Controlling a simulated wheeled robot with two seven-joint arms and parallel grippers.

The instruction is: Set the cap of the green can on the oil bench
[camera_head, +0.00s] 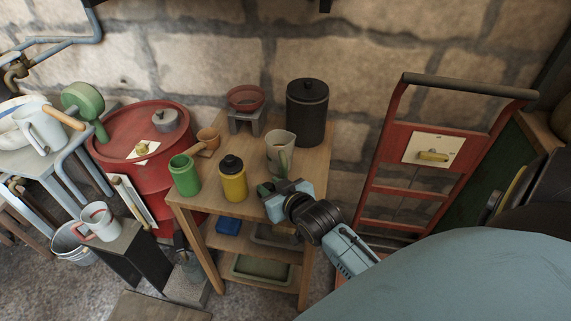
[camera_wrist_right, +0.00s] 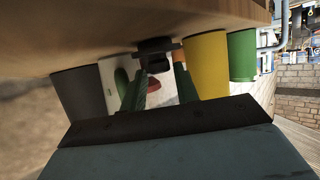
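The green can (camera_head: 187,178) stands upright on the wooden bench (camera_head: 216,158) near its left front corner, with no cap on its mouth. It also shows in the right wrist view (camera_wrist_right: 242,57). A small dark cap (camera_wrist_right: 155,58) sits on the bench top, which appears upside down in that view. My right gripper (camera_head: 268,190) is low at the bench's front right. In the wrist view its two green fingers (camera_wrist_right: 160,82) stand apart, with the cap between or just beyond their tips. In the head view the gripper hides the cap. My left gripper is out of view.
A yellow can (camera_head: 233,183) with a black cap stands between the green can and my right gripper. Behind are a grey jug (camera_head: 280,152), a black canister (camera_head: 307,112) and a red bowl on a stand (camera_head: 245,100). A red hand truck (camera_head: 392,165) stands right.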

